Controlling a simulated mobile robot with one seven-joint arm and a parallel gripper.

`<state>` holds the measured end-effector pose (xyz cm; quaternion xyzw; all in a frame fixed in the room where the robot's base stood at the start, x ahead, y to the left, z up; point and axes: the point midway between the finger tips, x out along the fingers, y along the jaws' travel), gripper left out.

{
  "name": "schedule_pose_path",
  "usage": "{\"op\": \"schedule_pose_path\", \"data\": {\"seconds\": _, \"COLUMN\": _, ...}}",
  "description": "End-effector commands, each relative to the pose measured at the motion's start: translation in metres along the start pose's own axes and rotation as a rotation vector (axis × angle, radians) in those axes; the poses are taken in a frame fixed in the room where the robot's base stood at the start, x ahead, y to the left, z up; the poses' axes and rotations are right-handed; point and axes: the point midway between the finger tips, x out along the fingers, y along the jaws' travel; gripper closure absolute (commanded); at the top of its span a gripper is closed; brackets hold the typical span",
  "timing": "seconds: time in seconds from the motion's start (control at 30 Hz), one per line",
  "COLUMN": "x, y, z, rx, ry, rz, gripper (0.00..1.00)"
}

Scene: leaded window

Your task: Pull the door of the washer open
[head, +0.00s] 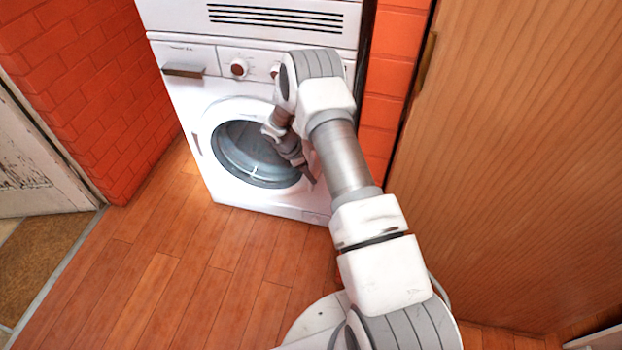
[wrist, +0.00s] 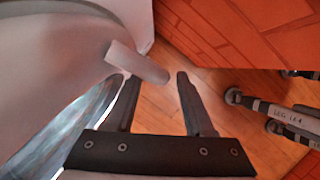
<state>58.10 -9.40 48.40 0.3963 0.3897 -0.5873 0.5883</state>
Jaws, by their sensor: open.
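The white washer (head: 188,95) stands against the back wall in the head view. Its round door (head: 243,152), with a white ring and dark glass, looks closed. My gripper (head: 306,176) is in front of the right part of the door, pointing down and partly covering it. In the wrist view my gripper (wrist: 156,77) is open, with two dark fingers apart. A pale, bar-like handle (wrist: 138,62) sticks out by the door's rim, its free end appearing between the fingertips. Whether the fingers touch it I cannot tell. My arm hides this handle in the head view.
A red brick wall (head: 85,100) is left of the washer and a narrow brick strip (head: 391,95) is right of it. A tall wooden cabinet (head: 510,150) stands at the right. The wooden floor (head: 190,270) in front is clear on the left.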

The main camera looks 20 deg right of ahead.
Motion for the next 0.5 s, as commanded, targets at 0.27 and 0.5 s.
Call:
{"op": "schedule_pose_path", "data": {"seconds": 0.27, "x": 0.022, "y": 0.0, "z": 0.001, "rx": 0.001, "ry": -0.001, "rz": 0.0, "gripper": 0.47}}
{"op": "schedule_pose_path", "data": {"seconds": 0.5, "x": 0.022, "y": 0.0, "z": 0.001, "rx": 0.001, "ry": -0.001, "rz": 0.0, "gripper": 0.47}}
